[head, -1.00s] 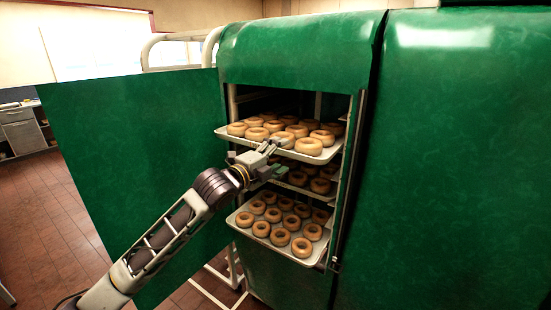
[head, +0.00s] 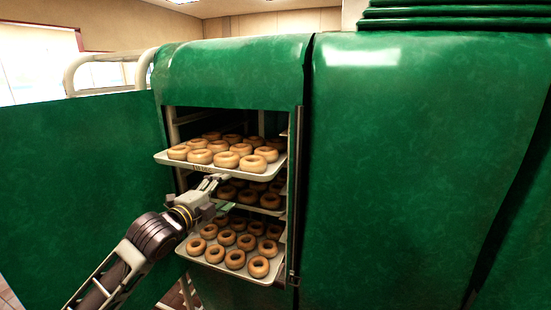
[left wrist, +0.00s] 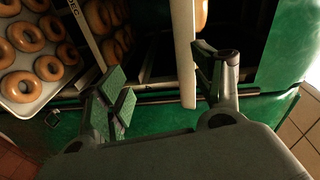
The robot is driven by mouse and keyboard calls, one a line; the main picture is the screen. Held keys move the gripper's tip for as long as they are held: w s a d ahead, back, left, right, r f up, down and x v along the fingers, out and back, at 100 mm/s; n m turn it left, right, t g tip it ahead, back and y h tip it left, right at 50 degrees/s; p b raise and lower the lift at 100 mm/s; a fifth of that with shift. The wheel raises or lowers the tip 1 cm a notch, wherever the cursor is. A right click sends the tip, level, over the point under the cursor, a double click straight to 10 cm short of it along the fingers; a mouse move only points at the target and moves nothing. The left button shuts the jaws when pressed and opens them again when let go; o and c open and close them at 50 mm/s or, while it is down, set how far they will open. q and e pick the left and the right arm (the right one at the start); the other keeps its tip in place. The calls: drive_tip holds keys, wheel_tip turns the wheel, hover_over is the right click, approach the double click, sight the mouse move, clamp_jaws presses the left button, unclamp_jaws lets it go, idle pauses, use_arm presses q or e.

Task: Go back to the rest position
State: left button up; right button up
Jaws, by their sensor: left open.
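My left gripper (head: 221,193) is open and empty in front of the rack opening. In the head view it appears just below the front edge of the top tray (head: 218,169), near the middle tray (head: 268,210). In the left wrist view its two fingers (left wrist: 160,78) are spread apart. A pale tray edge (left wrist: 187,60) shows between them in the picture; I cannot tell how far away it is. My right gripper is not in view.
A green cabinet (head: 400,180) holds several trays of ring doughnuts. The lower tray (head: 238,271) juts out below my gripper. The open green door (head: 80,190) stands left of my arm. A pale tubular rail (head: 105,60) rises behind the door.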

use_arm(q)
drive_tip(key=s+f+n+g+y, duration=0.25)
drive_tip(key=s+f+n, duration=0.25)
drive_tip(key=f, duration=0.6)
drive_tip(key=s+f+n+g+y, duration=0.1)
drive_tip(key=s+f+n+g, duration=0.4)
drive_tip(key=f, duration=0.6)
drive_tip(key=s+a+f+n+g+y, duration=0.15)
drive_tip(key=s+f+n, duration=0.25)
drive_tip(key=s+f, duration=0.5)
drive_tip(key=s+a+f+n+g+y, duration=0.1)
drive_tip(key=s+a+f+n+g, duration=0.3)
drive_tip(key=s, duration=0.8)
drive_tip(key=s+d+f, duration=0.1)
drive_tip(key=s+f, duration=0.2)
drive_tip(key=f, duration=3.1)
drive_tip(key=s+a+f+g, duration=0.1)
drive_tip(key=s+a+f, duration=0.1)
drive_tip(key=s+f, duration=0.8)
drive_tip(key=s+a+f, duration=0.1)
drive_tip(key=s+f, duration=0.9)
drive_tip(key=s, duration=0.2)
drive_tip(key=shift+s+a+g, duration=0.15)
drive_tip(key=shift+a+g, duration=0.2)
drive_tip(key=shift+g, duration=0.05)
